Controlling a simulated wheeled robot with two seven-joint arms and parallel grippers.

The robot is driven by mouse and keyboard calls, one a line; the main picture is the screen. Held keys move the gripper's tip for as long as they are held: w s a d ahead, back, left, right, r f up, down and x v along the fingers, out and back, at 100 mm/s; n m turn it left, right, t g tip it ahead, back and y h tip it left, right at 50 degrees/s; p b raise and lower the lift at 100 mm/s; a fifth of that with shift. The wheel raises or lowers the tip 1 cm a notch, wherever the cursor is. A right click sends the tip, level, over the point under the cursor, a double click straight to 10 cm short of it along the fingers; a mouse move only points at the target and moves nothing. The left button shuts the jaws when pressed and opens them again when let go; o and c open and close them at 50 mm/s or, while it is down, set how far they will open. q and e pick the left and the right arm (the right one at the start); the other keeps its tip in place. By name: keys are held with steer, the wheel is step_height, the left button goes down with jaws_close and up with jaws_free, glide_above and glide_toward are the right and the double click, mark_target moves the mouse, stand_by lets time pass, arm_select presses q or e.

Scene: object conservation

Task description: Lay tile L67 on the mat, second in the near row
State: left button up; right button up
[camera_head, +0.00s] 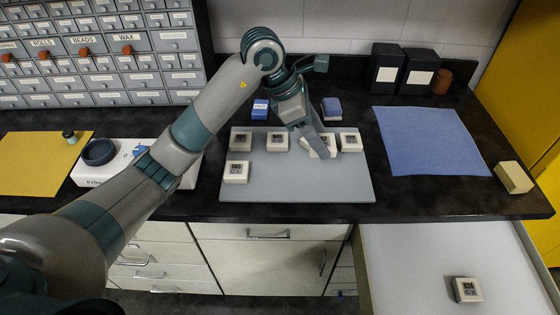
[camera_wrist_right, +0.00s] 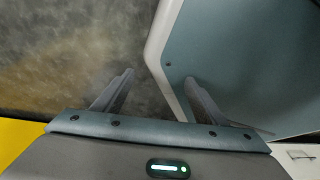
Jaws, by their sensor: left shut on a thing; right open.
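A grey mat (camera_head: 300,187) lies on the dark counter. My left gripper (camera_head: 322,142) is shut on a white tile (camera_head: 314,149) over the mat's far row; whether the tile touches the mat I cannot tell. Other white tiles stand in that row: two to the left (camera_head: 240,141) (camera_head: 277,142) and one to the right (camera_head: 350,141). One tile (camera_head: 236,172) lies at the left of the near row; the mat to its right is bare. Another tile (camera_head: 466,290) lies in the open drawer. The labels are too small to read surely. My right gripper (camera_wrist_right: 160,80) is open and empty in its wrist view.
Two blue blocks (camera_head: 260,109) (camera_head: 331,108) stand behind the mat. A blue cloth (camera_head: 432,141) lies to the right, with a cream block (camera_head: 514,177) near it. A white box (camera_head: 91,174) with a dark ring stands left. The drawer (camera_head: 410,260) is open at front right.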

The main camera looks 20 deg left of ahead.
arm_select(q)
steer(key=s+a+f+p, duration=0.1)
steer(key=a+f, duration=0.1)
steer(key=a, duration=0.1)
steer(key=a+f+p, duration=0.1)
steer(key=a+f, duration=0.1)
steer(key=a, duration=0.1)
steer(key=s+a+f+p, duration=0.1)
steer(key=a+f+p, duration=0.1)
steer(key=a, duration=0.2)
steer(key=shift+s, duration=0.3)
steer(key=shift+a+f, duration=0.1)
arm_select(e)
steer(key=s+d+r+g, duration=0.1)
steer(key=s+d+r, duration=0.1)
steer(key=s, duration=0.3)
steer(key=shift+r, duration=0.45)
arm_select(q)
steer(key=shift+f, duration=0.1)
arm_select(e)
steer(key=shift+a+r, duration=0.1)
arm_select(q)
step_height(320, 180, down, 3)
steer(key=shift+f+p, duration=0.15)
steer(key=shift+p, duration=0.75)
steer(key=shift+f, duration=0.25)
arm_select(e)
steer(key=shift+r, duration=0.8)
